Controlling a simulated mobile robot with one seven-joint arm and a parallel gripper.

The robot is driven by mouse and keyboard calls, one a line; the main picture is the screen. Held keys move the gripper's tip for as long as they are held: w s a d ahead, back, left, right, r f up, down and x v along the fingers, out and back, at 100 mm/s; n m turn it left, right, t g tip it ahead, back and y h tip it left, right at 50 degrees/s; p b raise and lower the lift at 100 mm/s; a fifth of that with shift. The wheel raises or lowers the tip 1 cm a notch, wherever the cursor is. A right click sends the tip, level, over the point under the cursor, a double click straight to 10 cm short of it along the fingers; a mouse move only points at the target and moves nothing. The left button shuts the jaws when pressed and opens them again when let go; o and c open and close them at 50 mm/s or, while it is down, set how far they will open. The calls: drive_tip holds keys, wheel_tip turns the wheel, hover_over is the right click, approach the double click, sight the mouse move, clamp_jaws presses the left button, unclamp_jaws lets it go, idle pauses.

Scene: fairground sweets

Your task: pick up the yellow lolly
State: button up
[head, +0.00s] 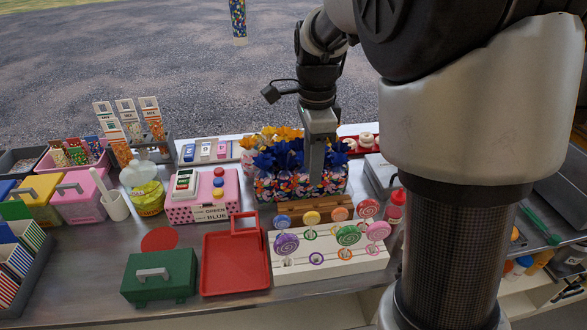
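The yellow lolly (311,218) stands upright in the back row of a white lolly stand (300,275), between a blue lolly (282,221) and an orange lolly (339,214). A pink-red lolly (367,209) ends that row. Purple (286,244), green (348,235) and pink (377,230) lollies stand nearer the front. My gripper (315,184) points down behind the yellow lolly as seen here, by the blue and orange paper flowers, and is apart from the lolly. Its fingers show edge-on, so the gap between them cannot be seen.
The flowers (283,158) crowd around my gripper behind the stand. A red tray (234,265) lies left of the stand, with a green box (160,277) further left. A pink spotted box (203,200) stands behind the tray. The counter's front edge is close to the stand.

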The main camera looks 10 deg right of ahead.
hover_over(312, 213)
drive_tip(key=f, duration=1.1)
drive_tip(key=shift+s+a+f+b, duration=0.1)
drive_tip(key=shift+s+a+b, duration=0.15)
drive_tip(key=shift+b, duration=0.1)
drive_tip(key=shift+w+d+f, duration=0.15)
drive_tip(key=shift+w+f, duration=0.05)
drive_tip(key=shift+f, duration=1.3)
drive_tip(key=shift+w+d+f, duration=0.1)
drive_tip(key=shift+w+f, duration=0.05)
drive_tip(key=shift+f, duration=1.3)
drive_tip(key=shift+c, duration=0.2)
clamp_jaws()
